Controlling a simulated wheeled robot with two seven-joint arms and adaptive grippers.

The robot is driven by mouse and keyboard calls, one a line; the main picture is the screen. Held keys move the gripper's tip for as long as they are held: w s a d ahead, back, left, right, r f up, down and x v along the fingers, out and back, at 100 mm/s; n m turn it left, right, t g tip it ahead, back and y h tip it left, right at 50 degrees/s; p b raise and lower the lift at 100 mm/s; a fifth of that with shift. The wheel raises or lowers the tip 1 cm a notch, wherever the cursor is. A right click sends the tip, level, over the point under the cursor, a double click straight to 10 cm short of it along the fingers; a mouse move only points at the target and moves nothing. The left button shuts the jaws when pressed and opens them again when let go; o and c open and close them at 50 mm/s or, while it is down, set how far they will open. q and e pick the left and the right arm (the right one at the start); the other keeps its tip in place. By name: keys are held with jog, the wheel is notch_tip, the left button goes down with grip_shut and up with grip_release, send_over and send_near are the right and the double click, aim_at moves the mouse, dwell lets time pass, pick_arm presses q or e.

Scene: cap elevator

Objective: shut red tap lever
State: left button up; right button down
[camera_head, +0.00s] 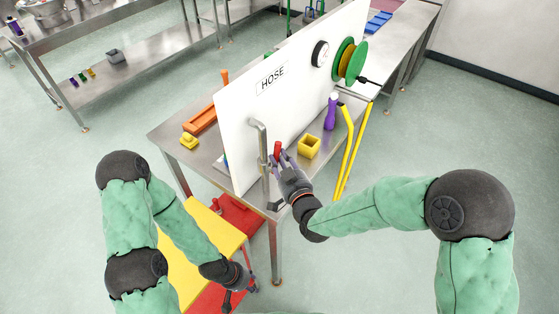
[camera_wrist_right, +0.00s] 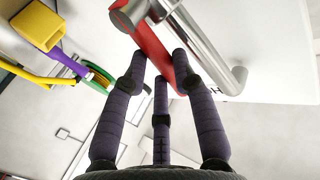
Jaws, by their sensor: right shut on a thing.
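The red tap lever (camera_head: 277,149) sits at a metal pipe (camera_head: 264,172) on the white board marked HOSE. It stands roughly upright in the head view. My right gripper (camera_head: 283,162) is at the lever. In the right wrist view the dark fingers (camera_wrist_right: 163,75) close on the red lever (camera_wrist_right: 152,46), beside the shiny pipe (camera_wrist_right: 200,45). The fingertips hide part of the lever. My left gripper (camera_head: 247,284) hangs low beside the yellow surface, away from the tap; it is too small to tell its opening.
The white board (camera_head: 290,90) stands on a metal table (camera_head: 172,137). A yellow box (camera_head: 309,147), a purple bottle (camera_head: 331,112) and a yellow hose (camera_head: 350,150) are right of the tap. A green reel (camera_head: 351,62) is on the board. Floor at the right is clear.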

jog(key=w+d+f+m+g+y+p, duration=0.2)
jog(key=m+g+p, duration=0.6)
jog(key=p, duration=1)
notch_tip(320, 180, down, 2)
jog(key=shift+w+d+f+m+g+y, duration=0.2)
jog(key=shift+w+d+m+g+y, duration=0.3)
jog(key=shift+w, duration=0.4)
jog(key=c, duration=1)
grip_release()
jog(key=shift+a, duration=0.15)
jog(key=v, duration=1.2)
